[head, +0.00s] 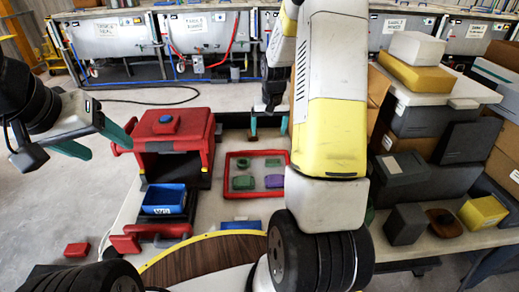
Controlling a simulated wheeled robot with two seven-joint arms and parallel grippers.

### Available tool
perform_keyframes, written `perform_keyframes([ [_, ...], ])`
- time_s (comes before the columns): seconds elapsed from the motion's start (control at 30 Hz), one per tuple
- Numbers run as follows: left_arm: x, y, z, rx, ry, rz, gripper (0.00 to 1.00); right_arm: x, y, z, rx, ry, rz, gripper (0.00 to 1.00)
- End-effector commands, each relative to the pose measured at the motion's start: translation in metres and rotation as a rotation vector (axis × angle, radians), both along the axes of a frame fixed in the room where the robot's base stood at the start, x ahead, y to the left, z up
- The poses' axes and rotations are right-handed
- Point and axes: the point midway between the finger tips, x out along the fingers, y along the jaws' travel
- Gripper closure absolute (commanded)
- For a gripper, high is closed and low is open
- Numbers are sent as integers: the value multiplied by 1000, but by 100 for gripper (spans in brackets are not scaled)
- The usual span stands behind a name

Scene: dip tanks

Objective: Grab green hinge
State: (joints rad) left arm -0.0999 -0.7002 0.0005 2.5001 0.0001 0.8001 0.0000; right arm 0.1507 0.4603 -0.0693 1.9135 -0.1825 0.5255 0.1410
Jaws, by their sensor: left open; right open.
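A red-rimmed tray (228,174) stands in the middle of the head view with several small parts in it. My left gripper (94,143) is at the left, open and empty, beside the red press-like stand. My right arm hides the area right of the tray.
The red stand (172,128) has a dark opening, with a blue bin (164,199) in front. Stacked boxes and cases (417,77) crowd the right shelves. Dip tanks (203,32) line the back; floor before them is open.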

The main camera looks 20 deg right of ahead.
Motion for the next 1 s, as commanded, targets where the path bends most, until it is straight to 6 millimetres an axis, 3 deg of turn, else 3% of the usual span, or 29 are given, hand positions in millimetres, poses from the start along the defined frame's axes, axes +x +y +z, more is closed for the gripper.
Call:
perform_keyframes([
  [0.03, 0, 0, 0, 0, 0, 0, 35, 5, -7, -24, -3, 24, -9, 16],
  [0.2, 0, 0, 0, 0, 0, 0, 35, 16, -23, -73, -13, 59, -29, 16],
  [1.0, 0, 0, 0, 0, 0, 0, 35, 29, -33, -169, -17, 71, -35, 16],
])
